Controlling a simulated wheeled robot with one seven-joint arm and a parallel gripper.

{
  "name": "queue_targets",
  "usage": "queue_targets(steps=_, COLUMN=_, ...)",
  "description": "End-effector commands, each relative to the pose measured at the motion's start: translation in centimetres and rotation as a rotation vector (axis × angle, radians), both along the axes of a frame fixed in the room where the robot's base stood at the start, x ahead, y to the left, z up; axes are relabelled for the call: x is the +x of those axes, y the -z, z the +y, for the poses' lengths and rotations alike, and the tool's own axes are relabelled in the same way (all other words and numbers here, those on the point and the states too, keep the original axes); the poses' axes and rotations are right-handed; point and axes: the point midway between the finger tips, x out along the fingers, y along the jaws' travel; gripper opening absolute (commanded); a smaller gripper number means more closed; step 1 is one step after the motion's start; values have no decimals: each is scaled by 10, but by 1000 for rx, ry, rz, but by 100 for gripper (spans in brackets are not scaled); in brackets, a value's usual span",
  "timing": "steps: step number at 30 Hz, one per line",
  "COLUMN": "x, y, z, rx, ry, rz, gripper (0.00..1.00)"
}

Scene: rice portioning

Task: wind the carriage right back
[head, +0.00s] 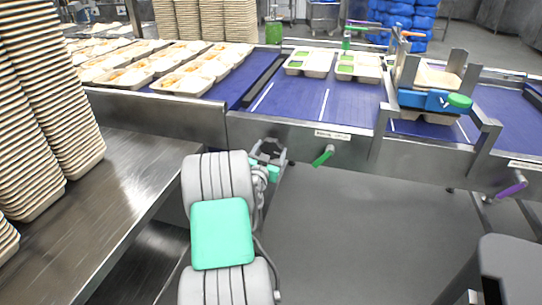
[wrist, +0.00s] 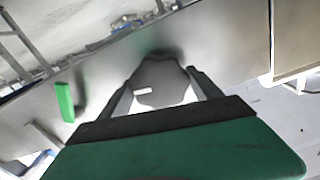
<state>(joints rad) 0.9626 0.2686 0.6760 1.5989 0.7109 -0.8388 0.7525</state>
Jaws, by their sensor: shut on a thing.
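My gripper (head: 267,156) is at the front side of the conveyor, left of a green handle (head: 323,156). In the wrist view my gripper (wrist: 163,75) has its two fingers on either side of a dark grey knob (wrist: 158,82) with a short white mark, and is shut on it. The knob is mostly hidden by my gripper in the head view. A blue unit with a green knob (head: 459,101), apparently the carriage, sits in a metal frame over the belt at the right. The green handle also shows in the wrist view (wrist: 65,102).
The blue belt (head: 300,101) carries white trays (head: 310,62), some with green food. Trays with orange food (head: 184,82) stand at the left. Stacks of empty trays (head: 35,90) stand on a steel table (head: 125,170). A purple handle (head: 512,188) is at far right.

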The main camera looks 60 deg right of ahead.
Motion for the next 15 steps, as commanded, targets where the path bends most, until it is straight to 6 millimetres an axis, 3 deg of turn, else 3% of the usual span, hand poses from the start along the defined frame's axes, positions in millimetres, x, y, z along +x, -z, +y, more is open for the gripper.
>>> queue_targets(steps=15, x=0, y=2, z=0, rx=18, ry=-1, rz=-100, gripper=38)
